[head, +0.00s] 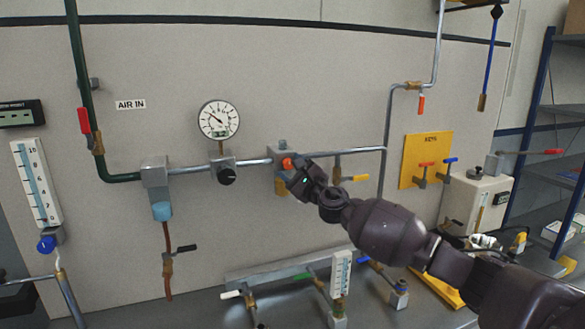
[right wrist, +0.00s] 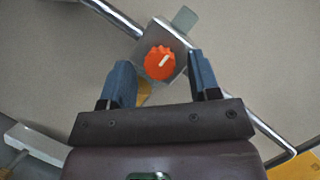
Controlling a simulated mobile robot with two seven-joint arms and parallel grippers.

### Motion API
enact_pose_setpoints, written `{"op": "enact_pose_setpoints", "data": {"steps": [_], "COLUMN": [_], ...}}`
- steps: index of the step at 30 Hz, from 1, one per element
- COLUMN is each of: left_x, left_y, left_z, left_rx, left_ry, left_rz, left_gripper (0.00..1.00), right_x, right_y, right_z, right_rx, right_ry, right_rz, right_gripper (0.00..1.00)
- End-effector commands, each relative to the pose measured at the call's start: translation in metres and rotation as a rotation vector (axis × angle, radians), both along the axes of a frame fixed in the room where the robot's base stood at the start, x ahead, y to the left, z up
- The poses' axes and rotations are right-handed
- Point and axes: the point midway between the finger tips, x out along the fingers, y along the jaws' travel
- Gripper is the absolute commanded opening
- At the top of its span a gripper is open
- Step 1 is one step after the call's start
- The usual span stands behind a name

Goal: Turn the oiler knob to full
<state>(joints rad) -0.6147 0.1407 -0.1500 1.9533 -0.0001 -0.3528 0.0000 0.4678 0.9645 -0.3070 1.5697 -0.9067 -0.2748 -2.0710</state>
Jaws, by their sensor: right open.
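The orange oiler knob (head: 287,162) sits on the front of a grey metal block (head: 275,156) on the wall pipe. In the right wrist view the knob (right wrist: 156,68) has a scalloped edge and a white pointer line slanting up and right. My right gripper (head: 293,170) is at the knob in the head view and partly covers the block. In the right wrist view its two blue fingers (right wrist: 159,62) are spread, one on each side of the knob, with visible gaps. Any scale marks cannot be made out. My left gripper is not in view.
A pressure gauge (head: 219,119) and black regulator knob (head: 227,177) are left of the block. A yellow-handled valve (head: 352,178) is on the pipe to the right. A bench (head: 205,308) lies below.

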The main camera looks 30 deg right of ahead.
Motion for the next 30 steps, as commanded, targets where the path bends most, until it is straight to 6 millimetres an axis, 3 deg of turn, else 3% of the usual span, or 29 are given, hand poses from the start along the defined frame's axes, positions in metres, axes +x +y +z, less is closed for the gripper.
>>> {"op": "enact_pose_setpoints", "data": {"steps": [8,18,30], "left_x": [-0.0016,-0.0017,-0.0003], "left_y": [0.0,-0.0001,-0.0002], "left_z": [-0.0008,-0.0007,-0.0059], "left_rx": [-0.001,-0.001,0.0], "left_ry": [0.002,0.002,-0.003], "left_rz": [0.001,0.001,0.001], "left_gripper": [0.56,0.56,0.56], "right_x": [0.001,0.0007,0.0008], "right_y": [0.0003,0.0001,0.0007], "right_z": [0.0004,0.0003,-0.0016], "right_rx": [0.0,0.0,0.088], "right_ry": [0.0,0.0,-0.022], "right_rz": [0.0,0.0,-0.001], "right_gripper": [0.56,0.07,0.07]}}
